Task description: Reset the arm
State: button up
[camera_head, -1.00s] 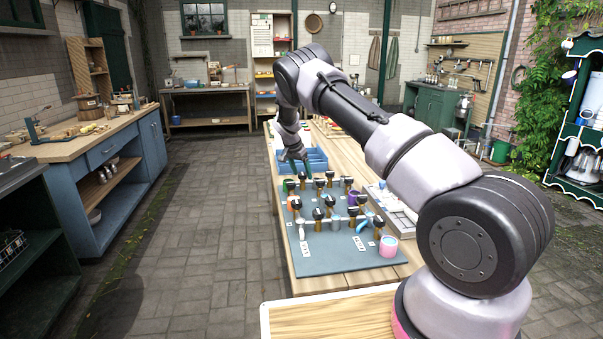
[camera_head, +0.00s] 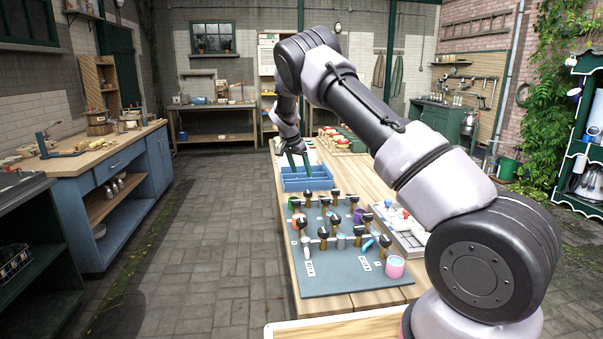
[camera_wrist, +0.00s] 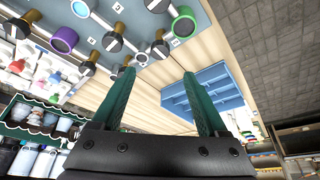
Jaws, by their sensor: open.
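My gripper (camera_head: 298,163) is open and empty. In the head view its green fingers point down above the blue divided tray (camera_head: 289,184), at the far end of the grey mat. In the wrist view both green fingers of my gripper (camera_wrist: 158,85) are spread apart with nothing between them. The blue tray (camera_wrist: 212,82) shows beside and behind the right finger there. The arm is raised and reaches forward over the wooden table (camera_head: 345,301).
A grey mat (camera_head: 330,282) holds several dark-topped upright pieces and coloured rings. A pink cup (camera_head: 394,267) stands at its near right corner. A pale tray (camera_head: 407,240) with small items lies right of the mat. The paved floor (camera_head: 190,270) on the left is clear.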

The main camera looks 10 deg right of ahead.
jog(key=s+d+r+n+t+y, duration=0.15)
jog(key=s+d+r, duration=0.35)
jog(key=s+r, duration=0.65)
jog(key=s+d+r+y, duration=0.35)
jog(key=s+r, duration=0.55)
jog(key=r, duration=0.5)
jog(key=s+r+n+t, duration=0.2)
jog(key=s+n, duration=0.1)
jog(key=s, duration=2.6)
jog(key=shift+d+r+t, duration=0.35)
jog(key=shift+r, duration=0.05)
jog(key=shift+n, duration=0.25)
